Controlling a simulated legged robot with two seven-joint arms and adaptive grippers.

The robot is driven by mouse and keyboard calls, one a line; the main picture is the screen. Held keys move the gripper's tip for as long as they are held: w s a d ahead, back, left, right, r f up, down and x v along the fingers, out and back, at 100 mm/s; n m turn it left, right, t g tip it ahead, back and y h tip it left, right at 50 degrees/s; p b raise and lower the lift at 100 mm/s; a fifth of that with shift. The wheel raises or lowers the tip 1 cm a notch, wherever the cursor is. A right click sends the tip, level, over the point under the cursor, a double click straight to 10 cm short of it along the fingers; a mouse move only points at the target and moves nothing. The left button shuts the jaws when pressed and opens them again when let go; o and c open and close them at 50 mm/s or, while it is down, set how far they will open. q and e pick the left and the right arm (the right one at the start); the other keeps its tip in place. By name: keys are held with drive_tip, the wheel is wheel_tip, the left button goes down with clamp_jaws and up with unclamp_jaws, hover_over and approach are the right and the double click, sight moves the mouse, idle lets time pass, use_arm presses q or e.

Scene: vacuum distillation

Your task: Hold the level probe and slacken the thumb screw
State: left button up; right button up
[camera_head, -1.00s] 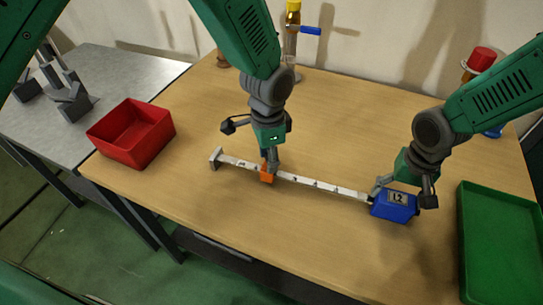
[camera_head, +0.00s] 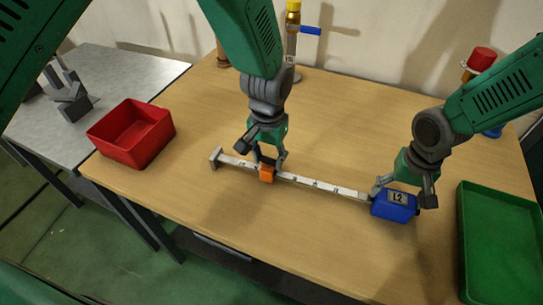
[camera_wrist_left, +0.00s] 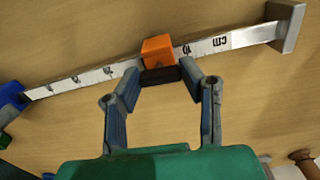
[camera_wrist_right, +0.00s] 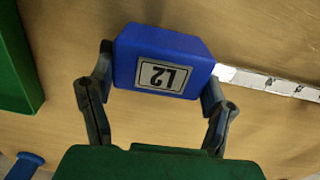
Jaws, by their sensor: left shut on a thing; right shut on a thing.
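The level probe lies across the table: a white ruled bar (camera_head: 318,184) with a grey end plate (camera_head: 215,158) at the left and a blue head (camera_head: 394,205) labelled L2 at the right. An orange slider (camera_head: 266,175) sits around the bar, with a dark thumb screw (camera_wrist_left: 160,75) on its side in the left wrist view. My left gripper (camera_head: 268,160) is shut on the thumb screw, one fingertip at each end of it. My right gripper (camera_head: 402,192) is shut on the blue head, which also shows between its fingers in the right wrist view (camera_wrist_right: 190,48).
A red bin (camera_head: 130,133) stands at the table's left edge and a green tray (camera_head: 500,240) at the right. A yellow-topped fitting with a blue handle (camera_head: 311,31) and a red-capped item (camera_head: 482,60) stand at the back.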

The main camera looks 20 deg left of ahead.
sight(269, 158)
use_arm(q)
drive_tip(key=shift+w+n, duration=0.2)
drive_tip(key=shift+n, duration=0.3)
use_arm(e)
drive_tip(key=shift+s+f, duration=0.2)
drive_tip(key=shift+s, duration=0.1)
use_arm(q)
drive_tip(key=o, duration=1.1)
drive_tip(key=shift+s, duration=0.1)
drive_tip(key=shift+o, duration=0.2)
wheel_tip(269, 158, up, 12)
use_arm(e)
drive_tip(key=o, duration=1.4)
drive_tip(key=shift+w, duration=0.1)
drive_tip(key=o, duration=0.4)
drive_tip(key=shift+w, duration=0.15)
use_arm(q)
drive_tip(key=shift+f, duration=0.1)
